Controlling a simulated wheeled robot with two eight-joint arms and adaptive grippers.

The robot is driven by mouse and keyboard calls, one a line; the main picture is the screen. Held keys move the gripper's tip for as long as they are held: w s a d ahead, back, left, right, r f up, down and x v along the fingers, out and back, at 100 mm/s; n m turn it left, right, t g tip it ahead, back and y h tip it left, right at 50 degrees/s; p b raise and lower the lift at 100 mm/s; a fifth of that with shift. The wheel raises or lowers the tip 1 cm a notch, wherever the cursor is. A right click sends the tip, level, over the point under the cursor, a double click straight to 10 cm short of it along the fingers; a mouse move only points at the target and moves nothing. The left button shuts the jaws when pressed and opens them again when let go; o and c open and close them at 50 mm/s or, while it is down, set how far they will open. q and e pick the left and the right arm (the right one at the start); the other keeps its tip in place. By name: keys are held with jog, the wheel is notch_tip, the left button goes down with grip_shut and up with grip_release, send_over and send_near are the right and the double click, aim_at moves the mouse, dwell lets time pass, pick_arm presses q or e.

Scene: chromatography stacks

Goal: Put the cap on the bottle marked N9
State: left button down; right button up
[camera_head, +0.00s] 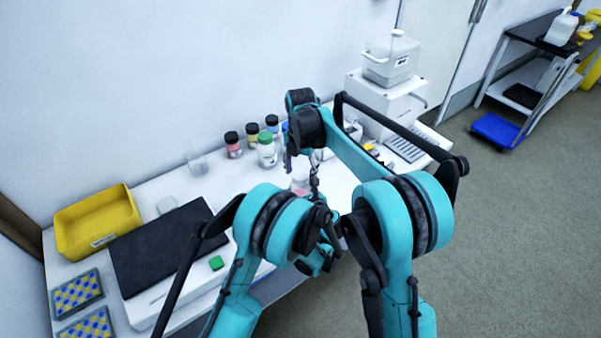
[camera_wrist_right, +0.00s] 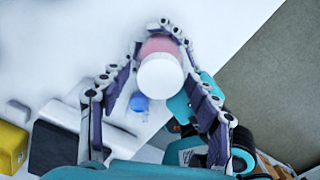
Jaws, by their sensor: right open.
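A pink-and-white bottle (camera_head: 300,186) stands near the table's front edge, partly covered by my arms in the head view. In the right wrist view its white round top (camera_wrist_right: 160,79) and pink part (camera_wrist_right: 160,46) lie between the fingers of my right gripper (camera_wrist_right: 162,30). That gripper is open, with a finger on either side; I cannot tell whether they touch. A small blue round thing (camera_wrist_right: 139,102), perhaps a cap, shows beside the white top. My left gripper (camera_head: 322,258) is low at the front edge, its fingers mostly hidden. I cannot read any N9 mark.
Several capped bottles stand behind, including a pink one (camera_head: 233,146) and a green-capped white one (camera_head: 267,150). At left are a yellow bin (camera_head: 97,222), a dark-topped device (camera_head: 165,248) and a small green piece (camera_head: 217,263). A white instrument (camera_head: 385,105) stands at right.

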notch_tip(320, 180, up, 4)
jog(key=shift+r, duration=0.1)
jog(key=o, duration=0.6)
jog(key=shift+c, duration=0.2)
notch_tip(320, 180, up, 12)
dwell(0.4)
jog(key=shift+s, duration=0.1)
pick_arm(q)
jog(key=shift+c, duration=2.2)
grip_release()
